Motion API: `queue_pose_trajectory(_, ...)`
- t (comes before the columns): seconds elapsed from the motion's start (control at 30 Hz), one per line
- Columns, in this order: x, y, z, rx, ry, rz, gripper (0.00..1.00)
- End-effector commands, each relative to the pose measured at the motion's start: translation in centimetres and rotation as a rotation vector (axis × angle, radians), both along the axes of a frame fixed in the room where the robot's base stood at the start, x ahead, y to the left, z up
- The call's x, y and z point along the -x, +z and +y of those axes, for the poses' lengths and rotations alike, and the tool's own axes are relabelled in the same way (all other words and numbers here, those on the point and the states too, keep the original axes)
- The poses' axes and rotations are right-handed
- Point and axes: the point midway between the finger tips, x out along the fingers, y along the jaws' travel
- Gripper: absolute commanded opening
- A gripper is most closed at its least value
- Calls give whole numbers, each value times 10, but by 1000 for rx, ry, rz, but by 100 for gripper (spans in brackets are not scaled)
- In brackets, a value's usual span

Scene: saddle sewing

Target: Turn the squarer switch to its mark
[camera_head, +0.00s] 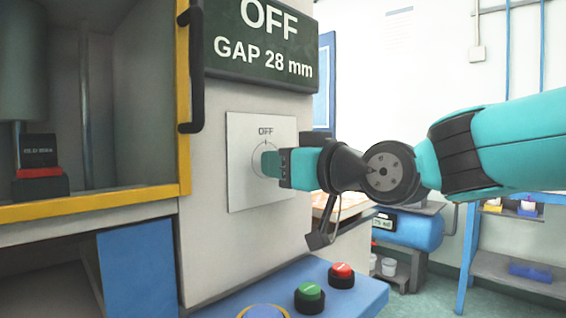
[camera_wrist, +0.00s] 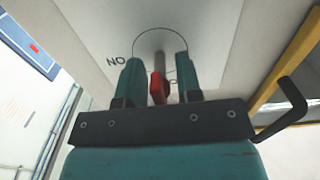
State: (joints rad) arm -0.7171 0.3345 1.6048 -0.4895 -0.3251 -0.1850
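The switch plate (camera_head: 240,185) is a pale square panel on the machine's front, with OFF printed at the top above a dial circle. In the wrist view, the plate (camera_wrist: 205,28) appears upside down, with ON at the left and OFF partly hidden. The switch knob (camera_wrist: 159,62) is a grey bar with a red end (camera_wrist: 157,88), which lies toward the OFF print. My gripper (camera_wrist: 158,62) is open, one finger on each side of the knob, with gaps showing. In the head view, my gripper (camera_head: 266,164) reaches the dial and hides the knob.
A dark sign (camera_head: 265,45) above reads OFF, GAP 28 mm. A black handle (camera_head: 190,70) and yellow frame (camera_head: 184,150) stand left of the plate. Below are a green button (camera_head: 310,293) and a red button (camera_head: 342,272) on a blue ledge.

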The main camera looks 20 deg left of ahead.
Motion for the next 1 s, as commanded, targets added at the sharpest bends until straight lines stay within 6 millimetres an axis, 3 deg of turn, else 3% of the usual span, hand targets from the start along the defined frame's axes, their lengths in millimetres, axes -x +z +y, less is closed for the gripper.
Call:
queue_pose_trajectory(0.57, 3, 1, -8, -2, -1, -1, 45)
queue_pose_trajectory(0.67, 9, 1, -24, -2, -3, -2, 45)
queue_pose_trajectory(1.0, 41, 1, -104, -2, -6, -2, 45)
